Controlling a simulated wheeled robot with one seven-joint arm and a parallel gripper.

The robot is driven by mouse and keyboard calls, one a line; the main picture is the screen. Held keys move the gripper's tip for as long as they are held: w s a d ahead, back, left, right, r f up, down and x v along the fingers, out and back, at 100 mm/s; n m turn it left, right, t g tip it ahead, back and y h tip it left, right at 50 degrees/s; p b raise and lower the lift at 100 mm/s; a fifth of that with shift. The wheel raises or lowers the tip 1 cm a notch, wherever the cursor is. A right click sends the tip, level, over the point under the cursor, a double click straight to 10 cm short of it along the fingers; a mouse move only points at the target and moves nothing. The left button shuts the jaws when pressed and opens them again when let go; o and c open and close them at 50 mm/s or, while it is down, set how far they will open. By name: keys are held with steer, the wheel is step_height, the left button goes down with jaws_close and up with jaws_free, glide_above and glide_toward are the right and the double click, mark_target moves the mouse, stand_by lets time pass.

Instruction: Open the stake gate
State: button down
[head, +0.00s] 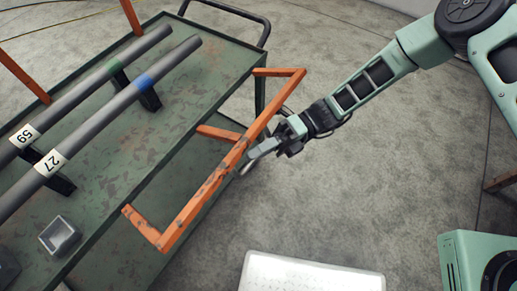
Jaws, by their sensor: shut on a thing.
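The stake gate (212,185) is a worn orange bar frame along the right side of the green cart. Its long bar stands out from the cart's edge, with short arms running back toward the cart at the far end, middle and near end. My gripper (262,150) comes in from the upper right and is shut on the gate's long bar, a little beyond its middle. The exact contact between the fingers and the bar is partly hidden.
The green cart (150,150) carries two grey pipes labelled 59 (75,95) and 27 (110,105) on dark supports, and a small grey tray (60,236). Other orange posts (25,75) stand at its left. A white box (310,275) and a green machine (480,260) stand at the bottom right. Concrete floor between is clear.

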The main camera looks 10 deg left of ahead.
steer(key=shift+r, duration=0.2)
steer(key=c, duration=1.5)
jaws_free()
steer(key=shift+a, duration=0.1)
steer(key=shift+w, duration=0.1)
steer(key=b+v, duration=0.2)
steer(key=v, duration=1.5)
steer(key=shift+d+f, duration=0.15)
steer(key=shift+d, duration=0.05)
